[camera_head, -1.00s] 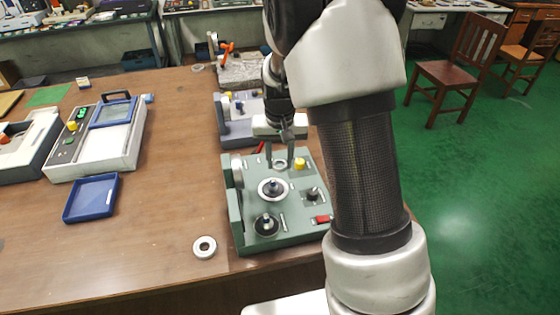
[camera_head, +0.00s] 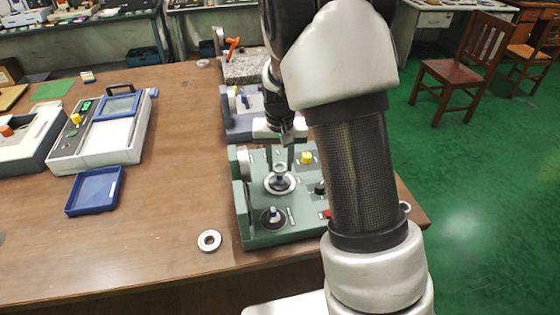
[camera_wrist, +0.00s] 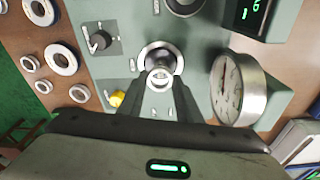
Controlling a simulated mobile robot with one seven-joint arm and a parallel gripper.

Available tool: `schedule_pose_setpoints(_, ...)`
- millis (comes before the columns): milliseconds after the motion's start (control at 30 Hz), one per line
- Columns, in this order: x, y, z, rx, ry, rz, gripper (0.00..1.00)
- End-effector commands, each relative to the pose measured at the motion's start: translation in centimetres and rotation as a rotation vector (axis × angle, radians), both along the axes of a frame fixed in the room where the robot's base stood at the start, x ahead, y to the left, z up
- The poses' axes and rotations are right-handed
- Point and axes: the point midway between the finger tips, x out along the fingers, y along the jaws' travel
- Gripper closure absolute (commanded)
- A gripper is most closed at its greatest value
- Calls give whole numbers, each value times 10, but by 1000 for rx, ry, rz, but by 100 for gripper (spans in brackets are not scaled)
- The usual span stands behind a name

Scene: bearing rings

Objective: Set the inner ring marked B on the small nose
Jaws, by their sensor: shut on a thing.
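My gripper (camera_head: 280,170) points down over the green fixture (camera_head: 297,226). Its fingers are shut on a small pale metal ring (camera_wrist: 160,79), seen between the fingertips in the wrist view; no letter is readable on it. Directly beneath or just past it is a nose with a wide silver collar (camera_head: 281,188), which also shows in the wrist view (camera_wrist: 146,56). I cannot tell whether ring and nose touch. A second nose, on a black base (camera_head: 272,217), stands nearer the front of the fixture; part of it shows at the wrist view's top edge (camera_wrist: 184,4).
A loose ring (camera_head: 209,241) lies on the table left of the fixture. Several rings (camera_wrist: 61,60) lie beside the fixture in the wrist view. A dial gauge (camera_wrist: 230,84), black knob (camera_wrist: 100,41) and yellow button (camera_wrist: 117,98) stand close around the gripper. A blue tray (camera_head: 95,191) lies left.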

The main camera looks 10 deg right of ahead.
Motion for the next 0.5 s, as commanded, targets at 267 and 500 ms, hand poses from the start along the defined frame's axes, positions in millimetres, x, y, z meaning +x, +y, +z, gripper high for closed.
schedule_pose_setpoints(267, 0, 0, 0, 0, -1, 0, 91)
schedule_pose_setpoints(500, 0, 0, -5, 0, 0, 0, 91)
